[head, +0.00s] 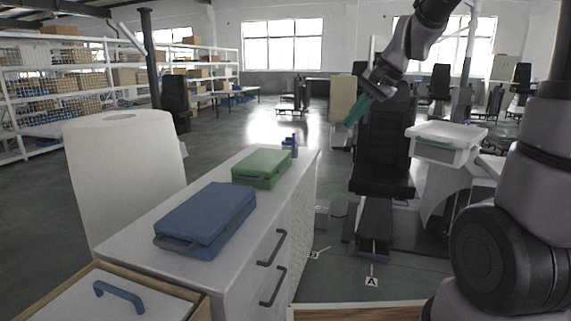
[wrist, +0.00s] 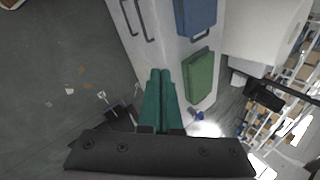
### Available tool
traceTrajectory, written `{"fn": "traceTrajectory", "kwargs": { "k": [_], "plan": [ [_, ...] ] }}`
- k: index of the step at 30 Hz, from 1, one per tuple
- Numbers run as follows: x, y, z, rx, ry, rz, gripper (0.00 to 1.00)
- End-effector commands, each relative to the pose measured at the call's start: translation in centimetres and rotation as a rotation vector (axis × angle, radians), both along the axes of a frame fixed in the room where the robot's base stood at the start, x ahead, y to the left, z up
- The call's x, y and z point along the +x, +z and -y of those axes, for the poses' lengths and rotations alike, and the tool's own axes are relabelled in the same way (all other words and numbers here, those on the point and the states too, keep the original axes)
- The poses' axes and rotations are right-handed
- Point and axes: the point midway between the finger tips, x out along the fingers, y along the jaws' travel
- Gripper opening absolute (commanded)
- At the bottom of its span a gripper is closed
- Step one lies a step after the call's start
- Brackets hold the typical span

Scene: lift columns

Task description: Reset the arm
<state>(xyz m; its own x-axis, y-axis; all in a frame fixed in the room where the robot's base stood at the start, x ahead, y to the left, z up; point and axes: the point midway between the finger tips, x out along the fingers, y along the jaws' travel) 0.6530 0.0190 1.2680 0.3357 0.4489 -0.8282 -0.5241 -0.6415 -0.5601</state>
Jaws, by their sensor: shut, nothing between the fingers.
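My arm rises on the right side of the head view and reaches up and over. My gripper (head: 357,112) hangs in the air in front of a black chair, right of the cabinet and above its top. In the wrist view the two green fingers of my gripper (wrist: 160,73) lie side by side, closed and with nothing between them. They point toward the white cabinet, which shows beyond them.
A white cabinet (head: 132,218) carries a blue case (head: 208,218), a green case (head: 262,167) and a small blue item (head: 290,145). A black chair (head: 383,150) stands right of it. A white bin (head: 445,145) is farther right. Grey floor (head: 335,270) lies between.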

Motion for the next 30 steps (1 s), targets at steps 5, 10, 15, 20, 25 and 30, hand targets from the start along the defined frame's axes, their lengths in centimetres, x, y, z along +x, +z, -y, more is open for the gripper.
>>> {"fn": "traceTrajectory", "kwargs": {
  "k": [5,10,15,20,25,30],
  "plan": [
    [-6.6,3.8,2.5,-0.135,0.070,0.129,0.00],
    [-12.5,5.5,4.9,-0.268,0.119,0.235,0.00],
    [-16.6,5.9,6.8,-0.371,0.147,0.309,0.00],
    [-18.2,5.9,7.6,-0.418,0.156,0.339,0.00],
    [-18.4,5.9,7.7,-0.423,0.158,0.341,0.00],
    [-18.4,5.9,7.7,-0.423,0.158,0.341,0.00]
  ]
}}
